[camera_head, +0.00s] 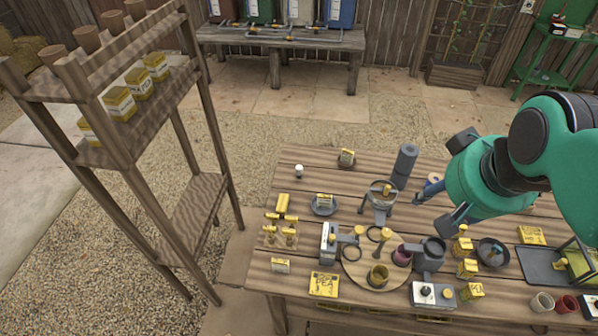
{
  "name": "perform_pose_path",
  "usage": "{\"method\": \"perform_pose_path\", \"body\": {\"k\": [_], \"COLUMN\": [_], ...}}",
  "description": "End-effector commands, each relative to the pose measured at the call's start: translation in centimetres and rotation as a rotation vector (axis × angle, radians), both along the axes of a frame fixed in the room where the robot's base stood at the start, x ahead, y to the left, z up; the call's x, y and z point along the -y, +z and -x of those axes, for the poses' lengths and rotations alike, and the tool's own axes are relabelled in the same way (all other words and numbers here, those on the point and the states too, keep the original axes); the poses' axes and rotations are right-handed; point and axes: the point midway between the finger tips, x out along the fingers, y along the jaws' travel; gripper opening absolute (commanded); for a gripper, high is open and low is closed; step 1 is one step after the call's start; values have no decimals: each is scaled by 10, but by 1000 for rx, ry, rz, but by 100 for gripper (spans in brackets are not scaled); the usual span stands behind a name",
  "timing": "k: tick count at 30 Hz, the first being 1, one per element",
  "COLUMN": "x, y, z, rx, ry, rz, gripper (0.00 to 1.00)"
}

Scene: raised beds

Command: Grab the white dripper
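My gripper (428,212) is over the right part of the wooden table, pointing left. Its two dark fingers look spread, with no object seen between them. A cone-shaped dripper (382,188) sits on a grey stand with a yellow tag, left of the fingers and apart from them. It looks greyish and see-through rather than plainly white. A small white-topped object (299,171) stands at the table's back left; it is too small to tell what it is. I cannot tell for sure which of these is the white dripper.
The table (330,172) is crowded. A grey cylinder (404,163) stands behind the dripper stand. A round wooden board (355,270) holds cups in front. A black pan (492,252) and yellow boxes lie at right. A wooden shelf (190,215) stands at left.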

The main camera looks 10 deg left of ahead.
Motion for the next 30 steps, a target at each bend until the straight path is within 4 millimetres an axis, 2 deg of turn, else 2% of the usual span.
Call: {"method": "perform_pose_path", "body": {"k": [6, 14, 23, 30], "x": [-14, -33, -61, -88], "y": [13, 19, 13, -2], "z": [-49, -107, -175, -228], "rx": [-39, -81, -130, -168], "ry": [48, 103, 167, 219], "rz": [10, 22, 36, 49], "gripper": [46, 46, 46, 46]}}
